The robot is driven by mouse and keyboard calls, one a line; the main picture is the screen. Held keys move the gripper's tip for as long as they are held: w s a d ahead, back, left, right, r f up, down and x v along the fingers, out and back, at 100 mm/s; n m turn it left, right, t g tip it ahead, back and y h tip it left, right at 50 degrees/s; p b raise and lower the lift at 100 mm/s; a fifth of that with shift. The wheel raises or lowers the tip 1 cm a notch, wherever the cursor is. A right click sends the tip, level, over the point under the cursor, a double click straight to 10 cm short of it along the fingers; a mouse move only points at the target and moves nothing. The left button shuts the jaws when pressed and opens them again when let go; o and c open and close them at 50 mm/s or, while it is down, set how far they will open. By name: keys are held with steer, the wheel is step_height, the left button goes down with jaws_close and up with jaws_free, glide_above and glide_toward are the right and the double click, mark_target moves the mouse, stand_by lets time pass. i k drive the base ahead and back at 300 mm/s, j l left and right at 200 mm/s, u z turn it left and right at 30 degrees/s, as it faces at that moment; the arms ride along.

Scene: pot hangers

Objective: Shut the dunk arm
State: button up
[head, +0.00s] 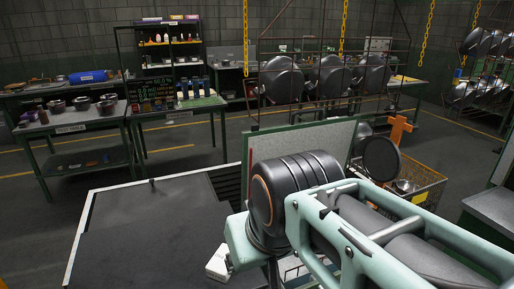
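I cannot pick out the dunk arm for certain. A mint-green frame with thick black cylinders fills the lower right, and I take it to be my own arm. It hides much of what lies behind it. My gripper does not show in the head view. Just beyond the arm, a round black pan-like disc (381,158) stands in front of a wire basket cart (426,186). An orange cross-shaped piece (398,130) rises at that cart's back.
A dark flat surface with a pale edge (140,235) lies at the lower left. A table with several pots (70,128) stands behind it, beside a green workbench (180,106). Large dark pans (330,76) hang on a rack under yellow chains. Open floor (180,160) shows between them.

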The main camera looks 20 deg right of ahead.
mark_target(381, 158)
steer(key=k+l, duration=0.15)
steer(key=k, duration=0.15)
steer(key=k+l+u, duration=0.35)
steer(key=k+l, duration=0.4)
steer(key=k+l+u, duration=0.1)
steer(key=l, duration=0.3)
steer(key=k+l, duration=0.2)
steer(key=l, duration=0.15)
steer(key=l+u, duration=0.4)
steer(key=l, duration=1.2)
steer(key=i+l, duration=0.1)
steer(key=l, duration=0.3)
steer(key=i+l+u, duration=0.1)
steer(key=l, duration=0.3)
steer(key=i+l, duration=0.1)
steer(key=l, duration=0.2)
steer(key=i+l, duration=0.1)
steer(key=l, duration=0.2)
steer(key=i+l, duration=0.15)
steer(key=l, duration=0.2)
steer(key=i+l, duration=0.1)
steer(key=l, duration=0.2)
